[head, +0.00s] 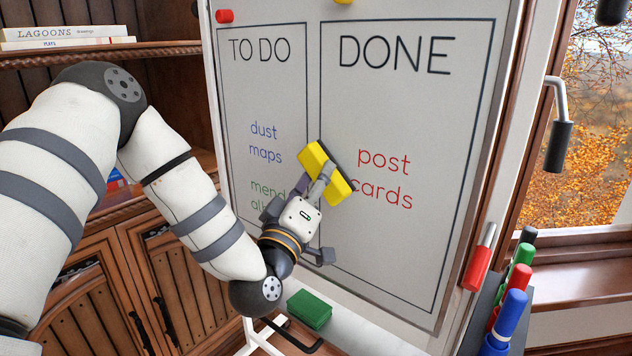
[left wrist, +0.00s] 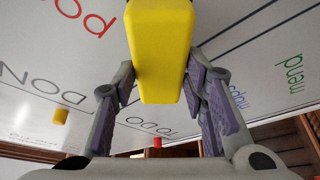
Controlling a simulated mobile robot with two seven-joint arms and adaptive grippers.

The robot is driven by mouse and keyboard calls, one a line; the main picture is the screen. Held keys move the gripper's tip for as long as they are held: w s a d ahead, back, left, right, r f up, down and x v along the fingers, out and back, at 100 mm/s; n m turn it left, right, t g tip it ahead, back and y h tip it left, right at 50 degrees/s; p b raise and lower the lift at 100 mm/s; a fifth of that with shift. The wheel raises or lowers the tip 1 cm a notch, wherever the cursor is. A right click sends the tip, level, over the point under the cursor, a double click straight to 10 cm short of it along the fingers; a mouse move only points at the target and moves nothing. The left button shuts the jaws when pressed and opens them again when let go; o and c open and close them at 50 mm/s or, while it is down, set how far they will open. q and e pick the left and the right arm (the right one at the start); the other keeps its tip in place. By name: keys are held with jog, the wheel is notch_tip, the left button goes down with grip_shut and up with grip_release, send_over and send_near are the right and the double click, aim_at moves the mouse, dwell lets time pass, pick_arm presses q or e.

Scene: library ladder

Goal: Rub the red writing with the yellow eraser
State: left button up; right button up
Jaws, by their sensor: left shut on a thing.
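The red writing "post cards" (head: 382,178) is on the whiteboard (head: 400,120) under the heading DONE. Part of it shows in the left wrist view (left wrist: 85,20). My left gripper (head: 322,180) is shut on the yellow eraser (head: 326,172), which is tilted, its dark pad side toward the board. The eraser fills the top middle of the left wrist view (left wrist: 160,50). It is just left of the red letters and overlaps the start of "cards" in the head view. I cannot tell whether the pad touches the board. My right gripper is not in view.
Blue writing (head: 264,143) and green writing (head: 267,192) stand under TO DO, the green partly hidden by my gripper. A green eraser (head: 310,309) lies on the ledge below. Several markers (head: 507,320) stand at lower right. A window handle (head: 558,130) juts out at right.

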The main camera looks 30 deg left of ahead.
pick_arm(q)
jog(key=shift+w+d, duration=0.1)
jog(key=shift+w, duration=0.8)
